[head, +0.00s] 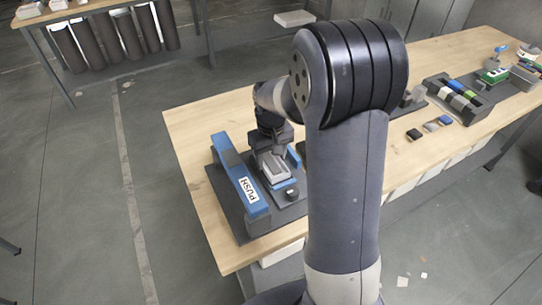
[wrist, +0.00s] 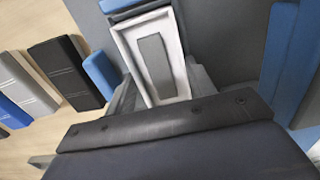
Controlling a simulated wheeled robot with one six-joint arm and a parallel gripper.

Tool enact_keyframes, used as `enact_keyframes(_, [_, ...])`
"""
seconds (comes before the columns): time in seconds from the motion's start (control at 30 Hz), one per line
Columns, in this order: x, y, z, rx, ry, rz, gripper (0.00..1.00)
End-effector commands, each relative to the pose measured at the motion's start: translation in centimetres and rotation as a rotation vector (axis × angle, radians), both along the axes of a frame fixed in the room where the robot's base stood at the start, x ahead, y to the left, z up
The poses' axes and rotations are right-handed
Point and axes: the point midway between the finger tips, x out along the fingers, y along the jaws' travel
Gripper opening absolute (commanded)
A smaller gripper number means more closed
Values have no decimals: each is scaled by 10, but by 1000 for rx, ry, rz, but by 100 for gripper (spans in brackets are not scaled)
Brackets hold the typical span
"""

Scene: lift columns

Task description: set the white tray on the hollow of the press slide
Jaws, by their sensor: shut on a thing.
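The white tray (wrist: 129,56) is a shallow rectangle with a grey piece in its middle. In the head view the tray (head: 265,163) is over the dark press between its blue bars. My gripper (head: 272,152) is above the tray and shut on it. In the wrist view the grey fingers of my gripper (wrist: 163,88) stand on both sides of the near end of the tray. The slide's hollow is hidden under the tray, and I cannot tell whether the tray touches it.
A blue bar labelled PUSH (head: 240,183) runs along the left of the press. A small dark block with a round top (head: 291,194) is near the tray's front. Several blocks (head: 430,128) and a dark rack (head: 458,97) are farther right on the wooden bench (head: 190,125).

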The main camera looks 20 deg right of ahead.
Motion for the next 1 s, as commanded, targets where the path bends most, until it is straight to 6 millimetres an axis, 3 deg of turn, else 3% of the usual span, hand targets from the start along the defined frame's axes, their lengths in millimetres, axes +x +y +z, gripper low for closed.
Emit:
enact_keyframes(0.9, [0, 0, -7, 0, 0, 0, 29])
enact_keyframes(0.93, [0, 0, -7, 0, 0, 0, 53])
enact_keyframes(1.0, [0, 0, -7, 0, 0, 0, 59])
